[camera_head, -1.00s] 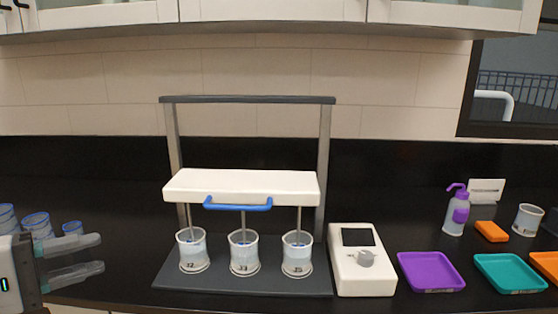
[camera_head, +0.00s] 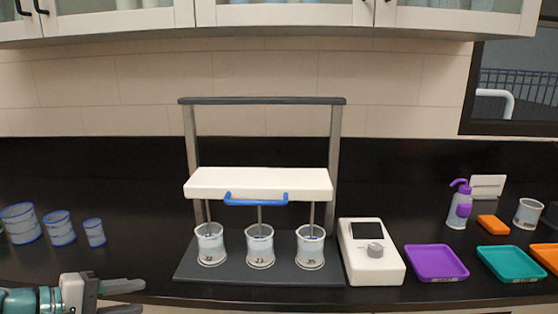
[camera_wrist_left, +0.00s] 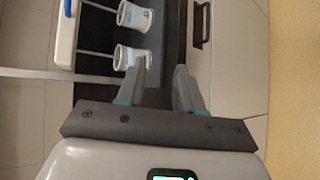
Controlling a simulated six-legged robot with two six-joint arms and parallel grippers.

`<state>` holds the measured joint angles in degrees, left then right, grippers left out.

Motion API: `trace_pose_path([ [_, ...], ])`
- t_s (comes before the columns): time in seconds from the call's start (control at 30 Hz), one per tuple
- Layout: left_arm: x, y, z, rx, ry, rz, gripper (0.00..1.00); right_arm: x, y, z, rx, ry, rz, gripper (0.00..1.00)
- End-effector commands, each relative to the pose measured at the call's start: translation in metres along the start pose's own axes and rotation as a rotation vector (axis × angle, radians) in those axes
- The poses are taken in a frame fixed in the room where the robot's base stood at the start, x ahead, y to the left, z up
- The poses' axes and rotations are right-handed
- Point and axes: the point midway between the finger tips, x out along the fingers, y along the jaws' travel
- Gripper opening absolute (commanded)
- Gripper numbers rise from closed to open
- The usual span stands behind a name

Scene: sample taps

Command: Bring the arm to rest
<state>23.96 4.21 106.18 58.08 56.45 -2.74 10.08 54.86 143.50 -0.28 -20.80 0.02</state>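My left gripper (camera_head: 138,297) is at the bottom left of the head view, low in front of the counter edge. Its two grey fingers are apart with nothing between them, as the left wrist view also shows (camera_wrist_left: 160,75). The stirrer stand, with a white head block (camera_head: 260,183) and blue handle (camera_head: 256,199), is on the counter to the right of the gripper. Three beakers (camera_head: 211,246) (camera_head: 260,247) (camera_head: 310,248) stand on its dark base under the stirring rods. The gripper touches none of these. My right gripper is out of view.
Blue-rimmed beakers (camera_head: 59,229) stand on the counter at left. Right of the stand are a white control box (camera_head: 371,262), purple tray (camera_head: 436,262), teal tray (camera_head: 511,263), wash bottle (camera_head: 459,207) and orange block (camera_head: 493,225). White drawer fronts (camera_wrist_left: 228,60) are below the counter.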

Motion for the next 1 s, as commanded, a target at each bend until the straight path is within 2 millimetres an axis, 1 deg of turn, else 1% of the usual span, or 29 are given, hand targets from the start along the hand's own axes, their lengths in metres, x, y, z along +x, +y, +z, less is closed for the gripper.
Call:
trace_pose_path([
  [0.03,0.011,-0.015,-0.003,-0.015,0.001,-0.045,0.36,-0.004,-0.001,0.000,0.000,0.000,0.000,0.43],
  [0.07,0.018,-0.026,-0.005,-0.021,0.005,-0.075,0.36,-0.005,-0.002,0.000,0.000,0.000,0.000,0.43],
  [0.17,0.041,-0.067,-0.010,-0.035,0.015,-0.190,0.36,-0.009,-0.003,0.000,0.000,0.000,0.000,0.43],
  [0.27,0.069,-0.126,-0.008,-0.029,0.018,-0.352,0.36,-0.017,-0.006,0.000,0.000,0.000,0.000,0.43],
  [0.3,0.080,-0.155,-0.004,-0.014,0.015,-0.431,0.36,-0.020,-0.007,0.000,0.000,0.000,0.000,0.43],
  [0.33,0.087,-0.179,0.000,0.004,0.010,-0.494,0.36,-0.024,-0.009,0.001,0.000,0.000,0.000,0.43],
  [0.37,0.094,-0.203,0.006,0.029,0.001,-0.558,0.36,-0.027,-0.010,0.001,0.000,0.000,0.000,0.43],
  [0.4,0.102,-0.234,0.016,0.074,-0.014,-0.640,0.36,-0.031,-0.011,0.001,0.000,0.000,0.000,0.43],
  [0.47,0.109,-0.280,0.035,0.163,-0.048,-0.750,0.36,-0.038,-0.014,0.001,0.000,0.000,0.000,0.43],
  [0.5,0.113,-0.307,0.049,0.235,-0.079,-0.809,0.36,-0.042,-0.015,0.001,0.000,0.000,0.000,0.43],
  [0.57,0.116,-0.341,0.073,0.350,-0.133,-0.869,0.36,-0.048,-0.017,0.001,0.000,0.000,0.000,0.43],
  [0.6,0.117,-0.359,0.090,0.424,-0.172,-0.890,0.36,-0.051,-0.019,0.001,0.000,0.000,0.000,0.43],
  [0.7,0.119,-0.386,0.124,0.563,-0.252,-0.891,0.36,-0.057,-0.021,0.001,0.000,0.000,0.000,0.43],
  [0.8,0.120,-0.398,0.144,0.638,-0.296,-0.869,0.36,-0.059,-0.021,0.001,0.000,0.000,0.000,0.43],
  [0.9,0.121,-0.402,0.150,0.662,-0.310,-0.857,0.36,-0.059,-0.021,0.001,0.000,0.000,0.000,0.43],
  [1.0,0.121,-0.402,0.150,0.664,-0.308,-0.855,0.36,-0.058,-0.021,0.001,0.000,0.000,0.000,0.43],
])
